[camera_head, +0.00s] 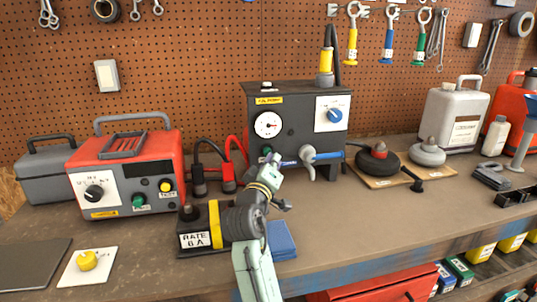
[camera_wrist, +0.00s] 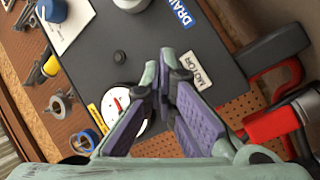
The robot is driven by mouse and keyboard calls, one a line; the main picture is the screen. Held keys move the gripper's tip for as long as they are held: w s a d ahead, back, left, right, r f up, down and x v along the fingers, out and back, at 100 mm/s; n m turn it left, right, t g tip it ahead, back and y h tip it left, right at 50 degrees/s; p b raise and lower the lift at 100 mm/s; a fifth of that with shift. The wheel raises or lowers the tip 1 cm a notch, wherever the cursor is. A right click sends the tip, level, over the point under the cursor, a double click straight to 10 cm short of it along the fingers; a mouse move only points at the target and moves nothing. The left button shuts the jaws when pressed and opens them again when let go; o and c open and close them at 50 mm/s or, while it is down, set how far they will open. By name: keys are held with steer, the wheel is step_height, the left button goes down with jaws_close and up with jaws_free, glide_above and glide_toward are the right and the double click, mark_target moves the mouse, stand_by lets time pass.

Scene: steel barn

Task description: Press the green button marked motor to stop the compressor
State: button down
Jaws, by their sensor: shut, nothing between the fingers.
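The compressor is a dark grey box (camera_head: 290,108) at the back of the bench, with a round white gauge (camera_head: 267,125) and a blue knob (camera_head: 334,115) on a white plate. A small green button (camera_head: 267,150) shows under the gauge. In the wrist view the white MOTOR label (camera_wrist: 200,70) lies just right of my fingertips; the button itself is hidden there, apparently behind the fingers. My gripper (camera_head: 273,165) is shut and empty, its tips close to the panel just below the button. I cannot tell whether they touch. It also shows in the wrist view (camera_wrist: 163,62).
A blue DRAIN label (camera_wrist: 181,12) and a grey drain valve (camera_head: 307,157) sit beside the motor spot. Left is a red unit (camera_head: 160,150) with its own green button (camera_head: 138,201). Black and red plugs (camera_head: 228,178) stand between. Discs (camera_head: 378,163) lie on the right.

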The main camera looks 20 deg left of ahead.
steer(key=shift+w+a+r, duration=0.35)
steer(key=shift+w, duration=0.15)
stand_by(1.2)
steer(key=shift+s+d+f, duration=0.2)
steer(key=shift+s+f, duration=0.15)
steer(key=shift+f, duration=0.25)
steer(key=shift+s+d+f, duration=0.15)
steer(key=shift+s+f, duration=0.2)
steer(key=shift+f, duration=0.2)
steer(key=s+d, duration=0.3)
steer(key=s, duration=0.2)
steer(key=shift+d+r, duration=0.25)
steer(key=shift+d, duration=0.05)
